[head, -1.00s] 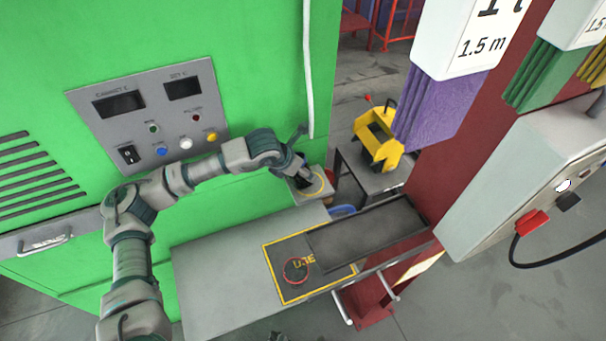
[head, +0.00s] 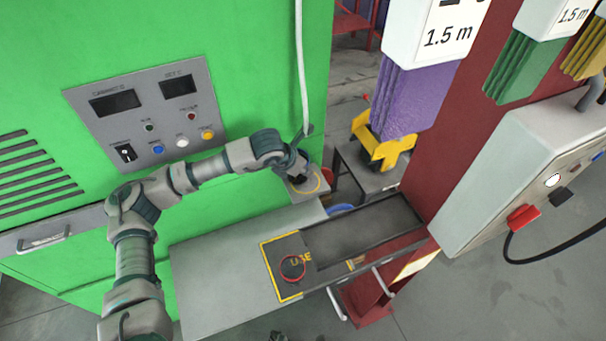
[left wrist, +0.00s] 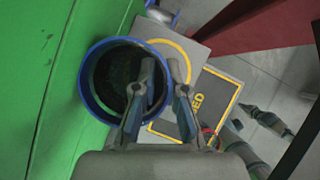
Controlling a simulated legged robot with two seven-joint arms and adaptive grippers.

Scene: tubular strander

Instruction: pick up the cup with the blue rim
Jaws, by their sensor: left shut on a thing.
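The cup with the blue rim (left wrist: 87,88) shows large in the left wrist view, its dark inside facing the camera. My left gripper (left wrist: 158,88) is shut on its wall, with one finger over the opening and the other outside the rim. In the head view my left gripper (head: 299,174) is over a small grey stand (head: 313,189) with a yellow ring, beside the green cabinet. There the cup is mostly hidden by the gripper. I cannot tell whether it touches the stand. A dark part at the bottom edge may be my right gripper (head: 278,337); its fingers are unclear.
A red-rimmed round container (head: 292,268) stands on the yellow-bordered mat (head: 272,262) on the grey bench (head: 215,265). A dark tray (head: 365,232) lies right of it. The green cabinet (head: 250,90) is close on the left. A red column (head: 450,150) rises at right.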

